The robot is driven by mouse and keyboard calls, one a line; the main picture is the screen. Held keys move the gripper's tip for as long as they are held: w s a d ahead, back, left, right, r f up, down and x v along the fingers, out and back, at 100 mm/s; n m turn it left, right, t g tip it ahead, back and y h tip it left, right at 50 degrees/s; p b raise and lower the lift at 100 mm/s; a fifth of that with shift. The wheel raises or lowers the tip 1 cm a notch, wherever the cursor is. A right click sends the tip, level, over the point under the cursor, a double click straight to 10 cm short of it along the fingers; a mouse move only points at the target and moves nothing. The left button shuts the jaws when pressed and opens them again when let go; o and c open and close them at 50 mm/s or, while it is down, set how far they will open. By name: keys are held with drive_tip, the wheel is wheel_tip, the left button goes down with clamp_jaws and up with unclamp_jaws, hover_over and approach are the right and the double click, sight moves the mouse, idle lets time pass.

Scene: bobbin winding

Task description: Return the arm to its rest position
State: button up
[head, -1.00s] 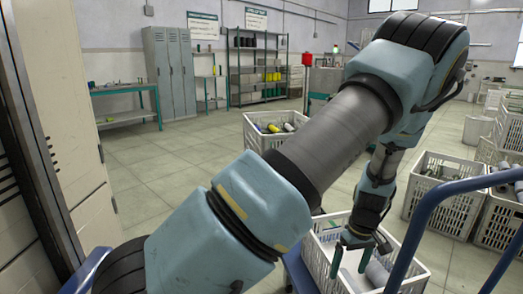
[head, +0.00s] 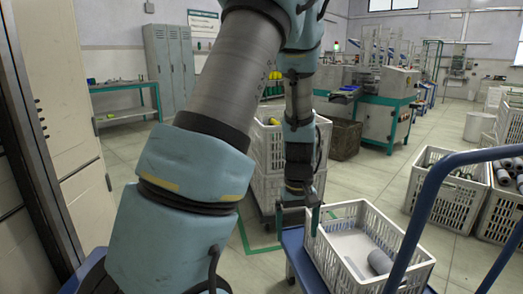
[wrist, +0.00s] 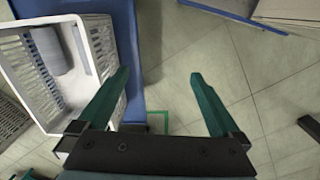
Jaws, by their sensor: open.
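My gripper (head: 298,218) hangs pointing down from my blue-grey arm in the head view, just left of the white crate (head: 412,243) on the blue cart. In the wrist view my gripper (wrist: 160,100) has its two green fingers spread wide with nothing between them but floor. The crate's wall (wrist: 88,40) shows at the left there, beside the left finger. A grey bobbin (head: 380,262) lies in the crate, and it also shows in the wrist view (wrist: 48,50).
The cart's blue rail (head: 425,205) rises at the right. Stacked white crates (head: 268,185) stand behind my arm. More crates with bobbins (head: 447,195) stand on the floor at right. Machines (head: 385,100) and grey lockers (head: 170,60) are farther back.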

drive_tip(key=s+a+r+m+t+b, duration=0.1)
drive_tip(key=s+a+r+b, duration=0.15)
drive_tip(key=a, duration=0.55)
drive_tip(key=s+a+r+m+t+b, duration=0.1)
drive_tip(key=s+a+b, duration=0.15)
drive_tip(key=a, duration=0.55)
wheel_tip(320, 180, up, 23)
drive_tip(key=p, duration=2.3)
drive_tip(key=shift+s+f+m+p, duration=0.15)
drive_tip(key=shift+s+m+p, duration=0.15)
drive_tip(key=shift+s, duration=0.1)
